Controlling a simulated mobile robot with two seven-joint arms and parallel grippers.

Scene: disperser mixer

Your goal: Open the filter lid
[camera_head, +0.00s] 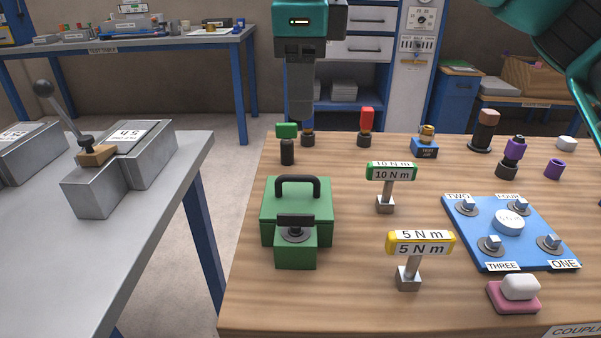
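A green box (272,220) stands at the front left of the wooden table; a black arched handle (297,184) sits on its top. A smaller green block with a black knob (295,226) joins its front. I see no label naming the filter, so I cannot be sure this is its lid; the top looks closed. My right gripper (300,112) hangs pointing down at the top centre, above and behind the green box and apart from it. Its fingers overlap into one dark shape, so its opening is unclear. My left gripper is out of view.
Behind the box stand a green-topped tool (287,150), a red-topped tool (366,122) and a small dark piece. Two torque signs, 10 N m (390,172) and 5 N m (420,243), stand right of it. A blue plate (475,240) lies further right. A grey table (150,235) is left.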

